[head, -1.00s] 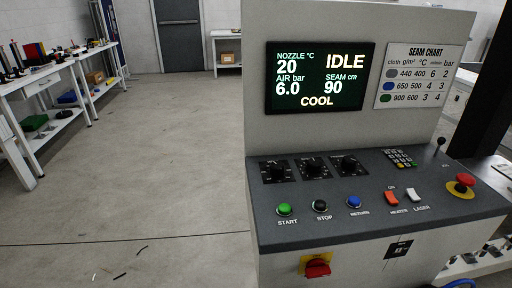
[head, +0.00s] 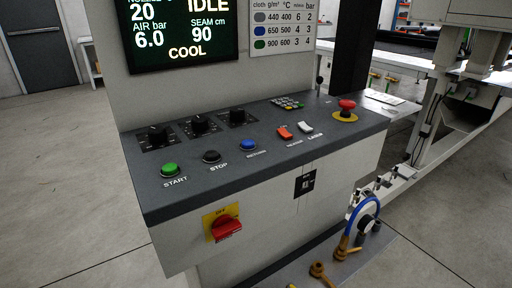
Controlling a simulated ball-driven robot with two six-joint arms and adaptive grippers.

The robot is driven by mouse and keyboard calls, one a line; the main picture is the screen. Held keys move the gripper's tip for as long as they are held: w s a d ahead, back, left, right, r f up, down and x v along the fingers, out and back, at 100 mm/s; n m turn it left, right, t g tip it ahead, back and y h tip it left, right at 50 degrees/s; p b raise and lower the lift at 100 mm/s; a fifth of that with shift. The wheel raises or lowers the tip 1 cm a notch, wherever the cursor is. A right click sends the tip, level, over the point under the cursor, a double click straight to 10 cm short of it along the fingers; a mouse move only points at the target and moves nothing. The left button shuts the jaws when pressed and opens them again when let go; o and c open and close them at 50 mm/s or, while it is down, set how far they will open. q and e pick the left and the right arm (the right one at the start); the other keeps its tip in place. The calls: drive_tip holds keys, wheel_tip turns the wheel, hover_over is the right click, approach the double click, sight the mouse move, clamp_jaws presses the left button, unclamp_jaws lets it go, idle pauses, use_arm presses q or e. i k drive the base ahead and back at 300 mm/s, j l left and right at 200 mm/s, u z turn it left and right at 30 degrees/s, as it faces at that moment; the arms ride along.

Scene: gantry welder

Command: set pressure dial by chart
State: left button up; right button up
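Three black dials sit in a row on the sloping panel: a left dial (head: 157,136), a middle dial (head: 200,124) and a right dial (head: 238,116). Their labels are too small to read, so I cannot tell which is the pressure dial. The seam chart (head: 284,27) is partly cut off at the top; it lists grey 440, blue 650 and green 900 cloth with bar values 2, 3 and 4. The screen (head: 180,34) reads IDLE, COOL, air 6.0 bar and seam 90 cm. Neither gripper is in view.
The console (head: 260,160) carries green start (head: 170,169), black stop and blue return buttons, orange and white switches, a keypad and a red emergency button (head: 346,106). A red rotary switch (head: 226,228) is on its front. Brass fittings and a blue hose lie at lower right. Floor at left is clear.

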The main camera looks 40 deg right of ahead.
sight(236, 113)
drive_tip(key=l+z, duration=0.15)
drive_tip(key=z, duration=1.05)
